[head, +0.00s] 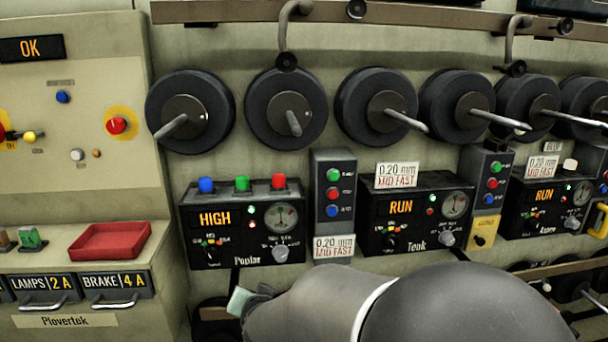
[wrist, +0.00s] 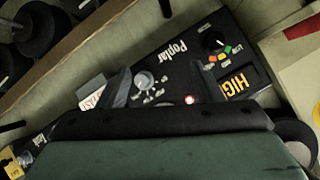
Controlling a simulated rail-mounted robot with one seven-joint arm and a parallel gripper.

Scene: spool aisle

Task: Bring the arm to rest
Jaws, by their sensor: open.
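My gripper (head: 246,299) is low in the head view, just below the Poplar control box (head: 232,224), at the end of my grey arm. A pale green-grey fingertip pad shows there; the rest of the gripper is mostly hidden behind my arm. In the wrist view my gripper (wrist: 160,86) shows two dark fingers spread apart. I see nothing held between them. The Poplar box (wrist: 178,62) shows beyond and between the fingers, with its grey knob and part of its HIGH display. I cannot tell how close the fingers are to it.
The Teak box (head: 415,222), showing RUN, is above my arm. Black spools (head: 190,110) on metal pegs line the wall above. A red tray (head: 110,240) sits on the left ledge, over the drawers (head: 116,286). A wooden rail (wrist: 75,52) crosses the wrist view.

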